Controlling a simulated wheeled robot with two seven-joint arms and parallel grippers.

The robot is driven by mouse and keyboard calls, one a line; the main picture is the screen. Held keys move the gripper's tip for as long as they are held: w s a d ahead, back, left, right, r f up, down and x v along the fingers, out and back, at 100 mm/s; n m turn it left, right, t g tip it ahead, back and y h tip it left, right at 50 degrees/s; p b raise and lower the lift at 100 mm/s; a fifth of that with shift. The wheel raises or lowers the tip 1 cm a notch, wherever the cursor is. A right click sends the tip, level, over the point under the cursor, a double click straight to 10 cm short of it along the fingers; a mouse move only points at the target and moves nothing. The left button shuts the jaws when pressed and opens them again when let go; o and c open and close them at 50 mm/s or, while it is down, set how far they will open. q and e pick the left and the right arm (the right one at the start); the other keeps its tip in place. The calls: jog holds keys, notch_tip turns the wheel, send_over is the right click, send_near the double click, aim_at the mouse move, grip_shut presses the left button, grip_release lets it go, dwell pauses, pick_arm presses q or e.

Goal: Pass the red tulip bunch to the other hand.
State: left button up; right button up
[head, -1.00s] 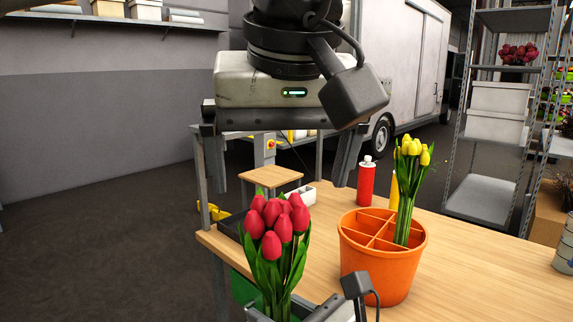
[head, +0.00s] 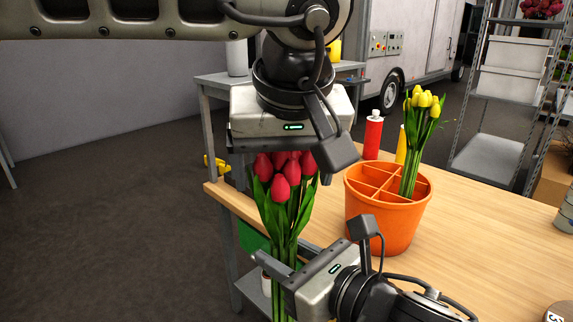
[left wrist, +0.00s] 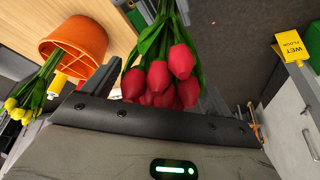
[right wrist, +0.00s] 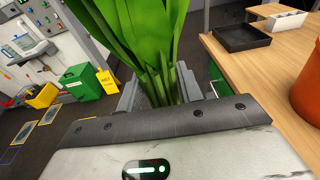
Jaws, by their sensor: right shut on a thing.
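The red tulip bunch (head: 280,190) stands upright in the head view, its red heads at the top and green stems below. My right gripper (head: 283,270) is shut on the stems low down; in the right wrist view the stems (right wrist: 160,88) pass between its fingers. My left gripper (head: 285,168) is directly above and around the tulip heads, pointing down. In the left wrist view the red heads (left wrist: 165,78) lie between its spread fingers, which look open. The left fingertips are partly hidden in the head view.
An orange divided pot (head: 385,235) holding yellow tulips (head: 424,105) stands on the wooden table (head: 470,240) to the right. A red bottle (head: 373,135) and a yellow bottle (head: 400,145) stand behind it. A black tray (right wrist: 241,38) lies on the table.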

pick_arm(q)
jog(key=shift+d, duration=0.1)
jog(key=c, duration=0.5)
jog(key=shift+c, duration=0.3)
pick_arm(e)
jog(key=o, duration=1.3)
jog(key=shift+c, duration=0.2)
